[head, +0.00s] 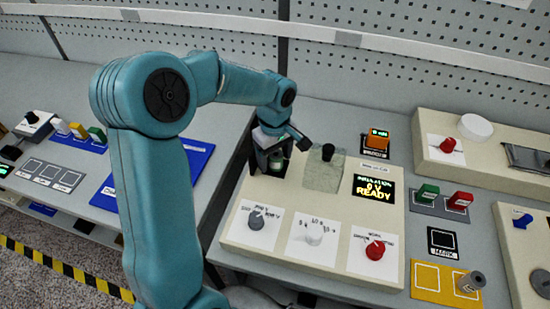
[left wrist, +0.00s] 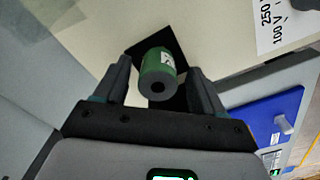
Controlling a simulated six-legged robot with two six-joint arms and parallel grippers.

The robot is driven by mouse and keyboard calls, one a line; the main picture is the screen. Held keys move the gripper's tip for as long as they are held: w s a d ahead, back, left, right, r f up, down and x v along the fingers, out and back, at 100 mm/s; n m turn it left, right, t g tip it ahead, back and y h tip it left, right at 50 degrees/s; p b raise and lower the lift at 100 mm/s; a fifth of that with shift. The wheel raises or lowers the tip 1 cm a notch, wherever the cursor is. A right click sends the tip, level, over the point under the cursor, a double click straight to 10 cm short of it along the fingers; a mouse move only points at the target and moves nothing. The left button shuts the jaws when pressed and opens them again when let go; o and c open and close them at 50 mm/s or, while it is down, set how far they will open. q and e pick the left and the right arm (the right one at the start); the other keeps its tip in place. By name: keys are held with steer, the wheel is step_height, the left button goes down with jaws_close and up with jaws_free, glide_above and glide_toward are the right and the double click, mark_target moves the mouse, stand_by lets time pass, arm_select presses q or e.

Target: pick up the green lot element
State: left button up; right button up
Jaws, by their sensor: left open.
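The green lot element (left wrist: 158,68) is a green cylinder with a white label and a dark end with a hole. In the left wrist view it is between the open fingers of my left gripper (left wrist: 158,90), with visible gaps on both sides. A black square lies behind it. In the head view my left gripper (head: 280,150) is over the back left of the cream panel (head: 268,190) and mostly hides the element. My right gripper is not in view.
A translucent greenish block (head: 323,172) with a black knob stands just right of my gripper. The panel carries a lit display (head: 374,188) and several knobs. Green (head: 428,193) and red (head: 460,201) blocks stand further right. A blue tray (head: 198,160) lies left.

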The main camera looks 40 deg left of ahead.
arm_select(q)
steer(key=shift+w+d+f, duration=0.1)
steer(key=shift+w+f, duration=0.05)
steer(key=shift+w, duration=0.05)
steer(key=shift+c, duration=1.2)
steer(key=c, duration=0.5)
steer(key=shift+s, duration=0.2)
steer(key=c, duration=0.4)
steer(key=shift+w, duration=0.15)
